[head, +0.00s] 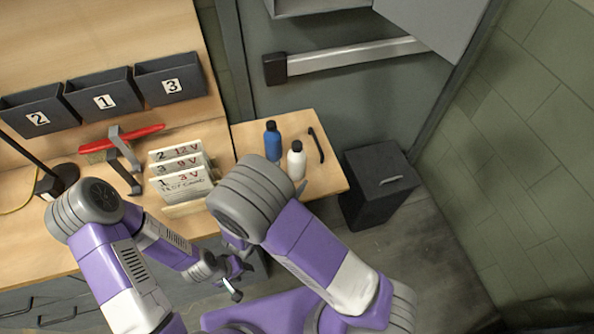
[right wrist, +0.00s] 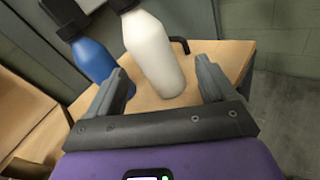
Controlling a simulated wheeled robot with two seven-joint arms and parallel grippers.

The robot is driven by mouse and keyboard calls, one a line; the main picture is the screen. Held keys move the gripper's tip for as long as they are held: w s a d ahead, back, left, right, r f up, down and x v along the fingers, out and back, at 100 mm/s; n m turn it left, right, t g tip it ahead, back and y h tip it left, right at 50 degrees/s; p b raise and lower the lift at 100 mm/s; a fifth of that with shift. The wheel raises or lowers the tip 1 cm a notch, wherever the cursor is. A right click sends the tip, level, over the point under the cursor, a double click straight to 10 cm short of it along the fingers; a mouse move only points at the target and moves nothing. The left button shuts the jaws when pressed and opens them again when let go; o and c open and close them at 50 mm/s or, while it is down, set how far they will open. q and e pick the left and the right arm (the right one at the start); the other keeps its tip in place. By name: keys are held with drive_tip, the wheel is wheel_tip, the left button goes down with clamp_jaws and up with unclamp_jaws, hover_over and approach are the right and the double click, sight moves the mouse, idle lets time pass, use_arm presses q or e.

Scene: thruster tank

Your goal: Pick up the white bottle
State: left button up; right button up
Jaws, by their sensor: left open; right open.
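The white bottle (head: 296,162) with a black cap stands upright on the right-hand wooden surface in the head view. In the right wrist view the white bottle (right wrist: 153,52) is ahead, between the directions of the two fingers. My right gripper (right wrist: 162,72) is open and empty, its fingers pointing toward the bottle; I cannot tell if they touch it. My left gripper (head: 233,284) is open and low in front of the bench, away from the bottle.
A blue bottle (head: 272,141) stands close to the left of the white one; it also shows in the right wrist view (right wrist: 92,60). A black handle (head: 316,145) lies to the right. Labelled cards (head: 180,170) stand left. A dark bin (head: 377,185) stands beyond the surface's right edge.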

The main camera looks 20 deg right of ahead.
sight(299, 160)
drive_tip(key=n, duration=0.1)
drive_tip(key=n+t+b, duration=0.1)
drive_tip(key=n, duration=0.1)
drive_tip(key=shift+w+f, duration=0.15)
drive_tip(key=shift+f, duration=0.1)
drive_tip(key=shift+w+d+n+t, duration=0.2)
drive_tip(key=shift+d+n+t, duration=0.1)
drive_tip(key=shift+t, duration=0.1)
drive_tip(key=x, duration=0.2)
drive_tip(key=b+x, duration=0.1)
drive_tip(key=x, duration=0.4)
drive_tip(key=shift+f, duration=0.25)
use_arm(q)
wheel_tip(299, 160, down, 3)
drive_tip(key=shift+f, duration=0.1)
use_arm(e)
drive_tip(key=shift+a, duration=0.1)
drive_tip(key=c, duration=1.2)
